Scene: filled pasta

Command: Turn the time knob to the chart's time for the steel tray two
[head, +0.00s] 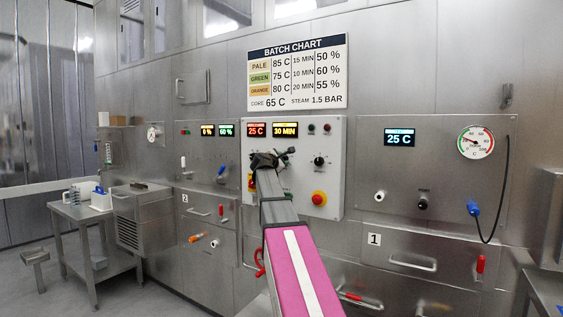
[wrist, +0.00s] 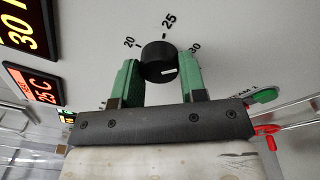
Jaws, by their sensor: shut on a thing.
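My gripper (wrist: 161,82) is shut on a black time knob (wrist: 158,58), its green fingers on either side. In the head view my gripper (head: 268,160) covers this knob on the white panel. The time display (head: 285,130) above reads 30 MIN. The batch chart (head: 297,75) lists pale 15 MIN, green 10 MIN and orange 20 MIN. A plate marked 2 (head: 185,198) is on the left; I cannot make out the steel tray itself.
Beside the time display, the temperature display (head: 256,131) reads 25 C. Another black knob (head: 319,161) and a red stop button (head: 318,198) are right of my gripper. An orange item (head: 196,237) is below plate 2. A drawer handle (head: 412,264) juts out near plate 1.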

